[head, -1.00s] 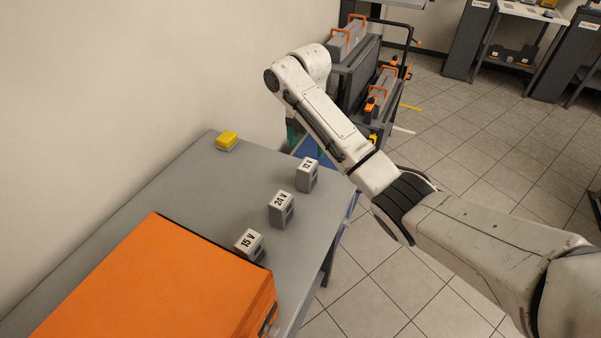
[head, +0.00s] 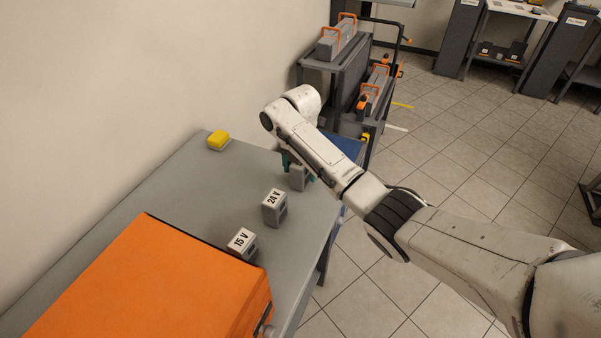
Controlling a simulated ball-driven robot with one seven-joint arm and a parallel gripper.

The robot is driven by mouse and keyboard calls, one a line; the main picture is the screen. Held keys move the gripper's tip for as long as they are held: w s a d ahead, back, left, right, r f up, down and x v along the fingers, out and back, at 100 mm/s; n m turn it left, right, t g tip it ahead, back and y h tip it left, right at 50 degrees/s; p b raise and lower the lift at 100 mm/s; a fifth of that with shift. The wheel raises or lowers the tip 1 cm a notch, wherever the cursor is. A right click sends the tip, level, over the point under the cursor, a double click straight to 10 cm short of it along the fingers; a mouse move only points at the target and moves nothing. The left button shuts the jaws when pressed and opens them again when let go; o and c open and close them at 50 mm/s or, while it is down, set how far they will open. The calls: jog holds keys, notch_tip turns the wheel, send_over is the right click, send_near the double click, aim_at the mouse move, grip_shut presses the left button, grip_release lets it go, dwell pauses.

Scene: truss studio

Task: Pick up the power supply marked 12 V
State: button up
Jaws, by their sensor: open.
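The 12 V power supply (head: 298,182) is a small grey box standing on the grey table. My arm covers its top and its label in this view. My gripper (head: 299,172) is open, with one teal finger showing at the box's left and a bit of teal at its right. Whether the fingers touch the box cannot be told. The power supply marked 24 V (head: 274,208) stands nearer, and the one marked 15 V (head: 242,243) stands nearer still, beside the orange case.
The large orange case (head: 150,285) fills the near end of the table (head: 185,190). A yellow-topped block (head: 218,141) lies near the wall. A dark cart (head: 345,75) with orange-handled cases stands beyond the table. Tiled floor is open at the right.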

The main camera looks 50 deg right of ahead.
jog(key=shift+c, duration=0.3)
jog(key=c, duration=1.2)
jog(key=shift+r, duration=0.2)
